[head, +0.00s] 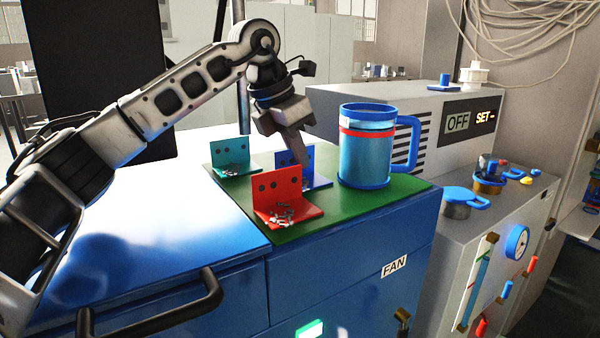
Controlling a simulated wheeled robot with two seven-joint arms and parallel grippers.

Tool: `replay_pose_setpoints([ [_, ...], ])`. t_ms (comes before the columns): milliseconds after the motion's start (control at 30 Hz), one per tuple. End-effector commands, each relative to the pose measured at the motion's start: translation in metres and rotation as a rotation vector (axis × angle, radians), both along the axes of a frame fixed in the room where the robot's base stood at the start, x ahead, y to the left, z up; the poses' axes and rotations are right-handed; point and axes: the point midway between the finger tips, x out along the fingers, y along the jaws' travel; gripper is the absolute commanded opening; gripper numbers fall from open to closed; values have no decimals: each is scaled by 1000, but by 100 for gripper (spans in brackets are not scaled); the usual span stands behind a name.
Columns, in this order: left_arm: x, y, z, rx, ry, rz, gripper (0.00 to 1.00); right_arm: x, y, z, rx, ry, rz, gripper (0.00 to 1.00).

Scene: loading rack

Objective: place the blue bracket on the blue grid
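The blue bracket (317,181) stands on a green mat (375,197) on top of a blue cabinet. It holds some small metal parts and is partly hidden by my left gripper and the red bracket. My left gripper (301,157) points down at the bracket's upright plate, its fingers overlapping the plate in the picture. I cannot tell whether the fingers are open or shut, or whether they touch the plate. No blue grid can be made out. My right gripper is not in view.
A red bracket (278,188) stands in front of the blue one, and a teal bracket (230,152) to its left, both with small metal parts. A large blue mug (367,155) stands close on the right. The shiny blue-white surface (170,220) at left is clear.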

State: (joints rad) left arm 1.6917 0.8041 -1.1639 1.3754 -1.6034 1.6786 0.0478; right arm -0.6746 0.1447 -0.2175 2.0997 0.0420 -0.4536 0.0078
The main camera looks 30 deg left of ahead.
Motion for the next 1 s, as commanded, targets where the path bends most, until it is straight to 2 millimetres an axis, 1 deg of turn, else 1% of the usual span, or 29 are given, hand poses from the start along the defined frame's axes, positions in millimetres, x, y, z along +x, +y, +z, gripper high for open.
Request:
replay_pose_setpoints([
  [333,0,0,2,-1,-2,0,0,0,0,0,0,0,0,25],
  [433,0,0,9,-3,-4,1,0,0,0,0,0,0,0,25],
  [533,1,-1,25,-3,-4,0,0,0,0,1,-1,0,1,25],
  [700,0,-1,62,-3,-5,0,0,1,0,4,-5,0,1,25],
  [800,0,-1,80,-2,-3,0,0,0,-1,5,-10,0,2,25],
  [900,0,-1,92,-1,-2,0,0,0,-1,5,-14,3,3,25],
  [1000,0,0,99,-1,0,0,0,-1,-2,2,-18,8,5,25],
])
